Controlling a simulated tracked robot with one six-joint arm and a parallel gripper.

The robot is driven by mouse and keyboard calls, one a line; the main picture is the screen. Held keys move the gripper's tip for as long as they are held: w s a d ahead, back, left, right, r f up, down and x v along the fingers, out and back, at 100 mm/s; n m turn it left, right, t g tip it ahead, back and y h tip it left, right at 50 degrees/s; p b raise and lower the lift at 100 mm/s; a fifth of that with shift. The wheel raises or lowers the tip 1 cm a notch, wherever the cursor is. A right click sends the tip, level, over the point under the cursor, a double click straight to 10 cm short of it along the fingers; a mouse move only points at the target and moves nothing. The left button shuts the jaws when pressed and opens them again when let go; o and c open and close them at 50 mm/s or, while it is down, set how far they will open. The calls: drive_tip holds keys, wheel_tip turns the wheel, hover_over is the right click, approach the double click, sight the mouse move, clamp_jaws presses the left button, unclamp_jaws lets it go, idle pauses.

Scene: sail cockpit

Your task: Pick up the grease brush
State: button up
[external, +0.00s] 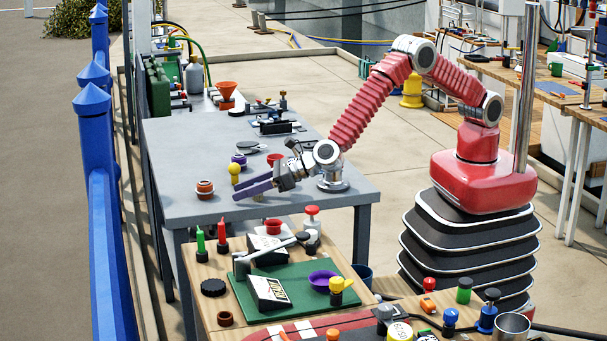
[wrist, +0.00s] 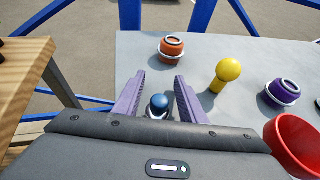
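My gripper (external: 250,188) has purple fingers and reaches low over the front of the grey table. In the wrist view my gripper (wrist: 159,78) is open, with a gap between its fingers. A small blue round-topped piece (wrist: 159,101) shows between the fingers; I see no clear contact. Its lower part is hidden by my gripper body, and I cannot make it out in the external view. A yellow round-headed piece (wrist: 228,72) stands to the right of the fingers, and also shows in the external view (external: 235,170). No bristles are visible, so I cannot tell which piece is the grease brush.
An orange-brown ringed pot (wrist: 172,48) stands beyond the fingertips. A purple ringed pot (wrist: 282,92) and a red cup (wrist: 294,140) are to the right. The grey table (external: 290,203) has bare room around them. A cluttered wooden bench (external: 195,268) stands in front.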

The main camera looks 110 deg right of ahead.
clamp_jaws()
idle(0.4)
wheel_tip(320, 180, up, 10)
idle(0.8)
idle(0.4)
